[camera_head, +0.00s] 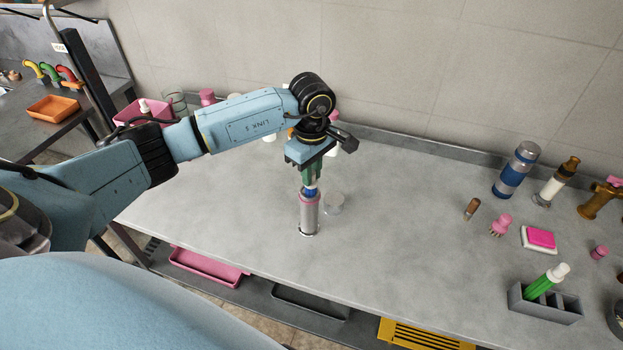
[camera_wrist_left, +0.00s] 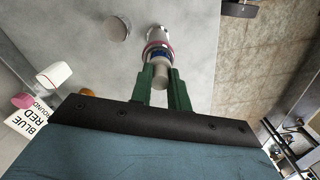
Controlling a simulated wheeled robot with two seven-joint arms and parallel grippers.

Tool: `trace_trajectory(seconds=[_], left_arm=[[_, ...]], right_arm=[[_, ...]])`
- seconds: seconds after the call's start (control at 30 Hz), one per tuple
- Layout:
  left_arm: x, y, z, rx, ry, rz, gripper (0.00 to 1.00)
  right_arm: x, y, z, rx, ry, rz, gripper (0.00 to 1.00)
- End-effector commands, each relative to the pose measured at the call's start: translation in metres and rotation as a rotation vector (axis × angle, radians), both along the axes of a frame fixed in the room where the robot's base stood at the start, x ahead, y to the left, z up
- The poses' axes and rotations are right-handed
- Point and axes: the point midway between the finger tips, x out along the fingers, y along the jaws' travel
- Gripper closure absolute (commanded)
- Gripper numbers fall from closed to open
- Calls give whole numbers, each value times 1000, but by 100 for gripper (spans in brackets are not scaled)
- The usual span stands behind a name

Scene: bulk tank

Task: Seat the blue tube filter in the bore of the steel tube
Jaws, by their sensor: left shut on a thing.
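The steel tube (camera_head: 309,218) stands upright on the grey bench in the head view, with a pink ring at its top. It also shows in the left wrist view (camera_wrist_left: 156,34). The blue tube filter (camera_head: 310,191) is at the tube's mouth, directly above it and in line with it. In the left wrist view its blue band (camera_wrist_left: 157,54) lies just at the pink ring. My left gripper (camera_head: 312,177) points down with green fingers, shut on the filter's pale top. The filter's lower part is hidden, so I cannot tell how deep it sits. My right gripper is not in view.
A blue-banded flask (camera_head: 515,170), a pink sponge (camera_head: 541,238) and a grey rack (camera_head: 545,303) holding a green bottle stand at the right. A pink bin (camera_head: 144,109) is at the back left. The bench centre is clear.

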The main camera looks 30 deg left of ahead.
Motion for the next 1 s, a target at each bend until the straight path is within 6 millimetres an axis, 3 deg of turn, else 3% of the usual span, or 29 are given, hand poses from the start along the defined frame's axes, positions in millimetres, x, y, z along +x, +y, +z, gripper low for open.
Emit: trace_trajectory(seconds=[0.2,0.4,0.43,0.57,0.87,1.0], left_arm=[[0,0,-30,-1,2,1,100],[0,0,-31,0,-1,0,100],[0,0,-31,0,-1,0,80],[0,0,-31,0,-1,0,63],[0,0,-30,0,-2,0,61],[2,0,-19,-1,-6,-1,61]], right_arm=[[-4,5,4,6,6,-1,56],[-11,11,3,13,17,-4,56],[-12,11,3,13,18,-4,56],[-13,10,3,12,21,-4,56],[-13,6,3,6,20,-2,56],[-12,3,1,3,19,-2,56]])
